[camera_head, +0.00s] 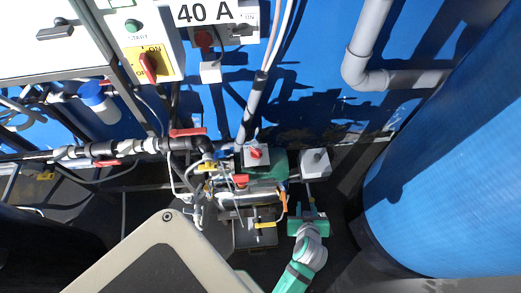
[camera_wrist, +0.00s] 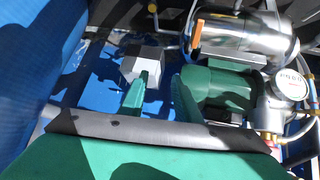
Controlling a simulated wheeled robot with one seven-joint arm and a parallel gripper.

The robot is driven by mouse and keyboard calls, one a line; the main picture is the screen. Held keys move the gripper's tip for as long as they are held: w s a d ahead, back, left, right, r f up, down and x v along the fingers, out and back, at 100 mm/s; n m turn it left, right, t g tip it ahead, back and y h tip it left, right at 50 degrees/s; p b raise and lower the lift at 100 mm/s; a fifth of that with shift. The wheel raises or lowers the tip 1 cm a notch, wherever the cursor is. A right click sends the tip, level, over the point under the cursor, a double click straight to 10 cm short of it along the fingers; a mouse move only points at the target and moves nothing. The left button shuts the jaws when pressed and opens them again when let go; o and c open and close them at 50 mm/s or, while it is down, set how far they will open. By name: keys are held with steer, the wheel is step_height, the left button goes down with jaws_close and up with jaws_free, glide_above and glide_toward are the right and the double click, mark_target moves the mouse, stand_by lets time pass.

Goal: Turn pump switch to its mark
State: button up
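My gripper (camera_head: 308,208) is low at the right of the pump group in the head view. In the wrist view my gripper (camera_wrist: 160,92) shows two green fingers spread apart with nothing between them. A grey box with a small knob (camera_head: 316,161) stands beyond the fingers, near the wall; a grey box (camera_wrist: 143,66) also shows ahead of the fingertips in the wrist view, apart from them. A white box with a red knob (camera_head: 256,154) sits left of it, behind the pump. I cannot tell which one is the pump switch, and no mark is readable.
The green and steel pump (camera_wrist: 225,80) is close to the right finger in the wrist view. A large blue tank (camera_head: 450,170) bounds the right side. Valves and pipes (camera_head: 110,150) crowd the left. A yellow ON/OFF switch panel (camera_head: 150,64) is higher up.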

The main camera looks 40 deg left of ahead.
steer(key=w+a+r+n+g+y, duration=0.2)
steer(key=w+a+r+n+g, duration=0.15)
steer(key=a, duration=0.65)
steer(key=n+g+y, duration=0.2)
steer(key=n+g, duration=0.3)
steer(key=n, duration=0.2)
glide_toward(256, 150)
steer(key=x, duration=1)
jaws_close()
